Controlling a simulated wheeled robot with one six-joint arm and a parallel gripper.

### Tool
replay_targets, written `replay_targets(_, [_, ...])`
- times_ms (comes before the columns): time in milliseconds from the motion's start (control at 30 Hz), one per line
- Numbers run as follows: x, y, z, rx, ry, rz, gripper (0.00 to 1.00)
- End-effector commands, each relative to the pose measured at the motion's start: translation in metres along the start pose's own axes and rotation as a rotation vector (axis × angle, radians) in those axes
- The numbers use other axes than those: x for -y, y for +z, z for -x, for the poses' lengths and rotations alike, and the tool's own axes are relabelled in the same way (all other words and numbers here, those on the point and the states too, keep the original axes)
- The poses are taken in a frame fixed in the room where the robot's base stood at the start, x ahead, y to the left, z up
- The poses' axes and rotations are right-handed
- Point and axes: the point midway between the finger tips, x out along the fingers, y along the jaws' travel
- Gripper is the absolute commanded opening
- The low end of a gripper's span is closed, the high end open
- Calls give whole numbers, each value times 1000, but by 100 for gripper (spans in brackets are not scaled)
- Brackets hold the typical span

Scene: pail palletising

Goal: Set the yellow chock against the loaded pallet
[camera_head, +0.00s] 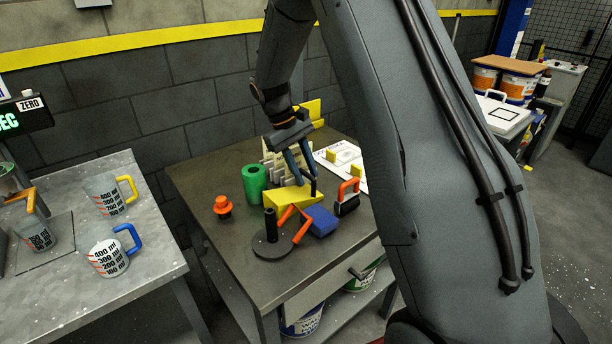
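The yellow chock (284,196), a wedge, is on the dark metal bench among tools. My gripper (306,186) points down at the chock's thicker right end. Its two dark fingers are apart and reach down to the chock; I cannot tell whether they press on it. Labelled pails (517,86) with orange and white bands stand at the back right, with a brown board (511,64) on top. What they stand on is mostly hidden, so I cannot make out the pallet's edge.
Measuring jugs (108,258) stand on the left table. Open floor lies at right.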

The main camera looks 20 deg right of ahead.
Motion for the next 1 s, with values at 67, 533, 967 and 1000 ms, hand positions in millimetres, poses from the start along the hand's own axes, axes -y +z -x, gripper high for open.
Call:
replay_targets(67, [0,-2,13,-5,2,-1,30])
replay_targets(533, [0,-1,97,-2,1,0,30])
replay_targets(967, [39,56,64,-103,-88,-48,30])
replay_targets(1000, [48,69,54,-125,-106,-63,30])
